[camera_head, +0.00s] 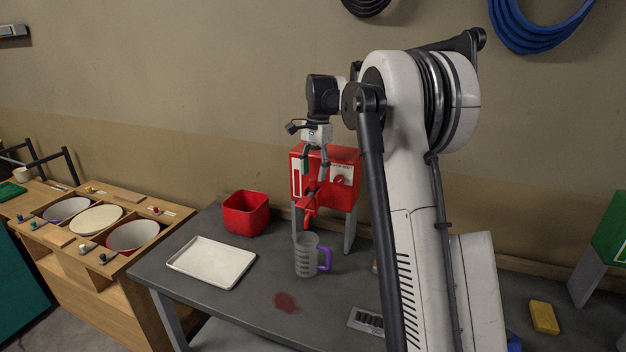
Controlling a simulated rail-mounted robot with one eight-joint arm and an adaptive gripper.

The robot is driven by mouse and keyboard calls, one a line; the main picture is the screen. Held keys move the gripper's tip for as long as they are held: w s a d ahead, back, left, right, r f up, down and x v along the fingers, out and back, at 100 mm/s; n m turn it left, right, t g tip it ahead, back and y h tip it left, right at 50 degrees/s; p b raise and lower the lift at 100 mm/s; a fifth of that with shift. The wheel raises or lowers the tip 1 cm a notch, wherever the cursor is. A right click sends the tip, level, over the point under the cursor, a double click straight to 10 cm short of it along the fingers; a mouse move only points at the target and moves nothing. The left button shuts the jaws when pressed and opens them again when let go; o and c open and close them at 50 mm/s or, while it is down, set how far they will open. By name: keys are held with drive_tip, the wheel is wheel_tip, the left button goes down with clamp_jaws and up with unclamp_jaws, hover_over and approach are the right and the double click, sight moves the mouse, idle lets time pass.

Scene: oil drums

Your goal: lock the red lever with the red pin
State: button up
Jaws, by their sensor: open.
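A red oil dispenser box (348,191) stands on grey legs at the back of the grey table. A red lever-like part (309,203) juts from its front, above a clear measuring jug (307,262) with a purple handle. I cannot tell the lever from the spout for sure at this size. My gripper (315,172) points down in front of the box with its fingers apart. It looks empty, and I cannot tell whether it touches the lever. I cannot make out the red pin; my gripper covers part of the box front.
A red bin (246,213) and a pale tray (212,262) are left of the jug. A red stain (286,302) marks the table front. A slotted plate (366,321) lies near my arm. A yellow sponge (544,317) lies at right, near a green box (612,230).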

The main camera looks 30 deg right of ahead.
wheel_tip(320, 180, up, 9)
drive_tip(key=d, duration=0.1)
drive_tip(key=s+a+r+n+t+h+b, duration=0.15)
drive_tip(key=s+a+n, duration=0.25)
drive_tip(key=s+a, duration=0.5)
drive_tip(key=s+a+f+n+t+b, duration=0.2)
drive_tip(key=s+f, duration=0.4)
drive_tip(key=s, duration=0.4)
drive_tip(key=s+a+f+n+t+b, duration=0.2)
drive_tip(key=s+a+f+n, duration=0.2)
drive_tip(key=s, duration=0.6)
drive_tip(key=s+a+f+n+t+b, duration=0.2)
drive_tip(key=s+a+f+n, duration=0.1)
drive_tip(key=s+a+f, duration=0.5)
drive_tip(key=shift+s+f+n, duration=0.4)
drive_tip(key=shift+s+f, duration=0.2)
drive_tip(key=shift+s, duration=0.3)
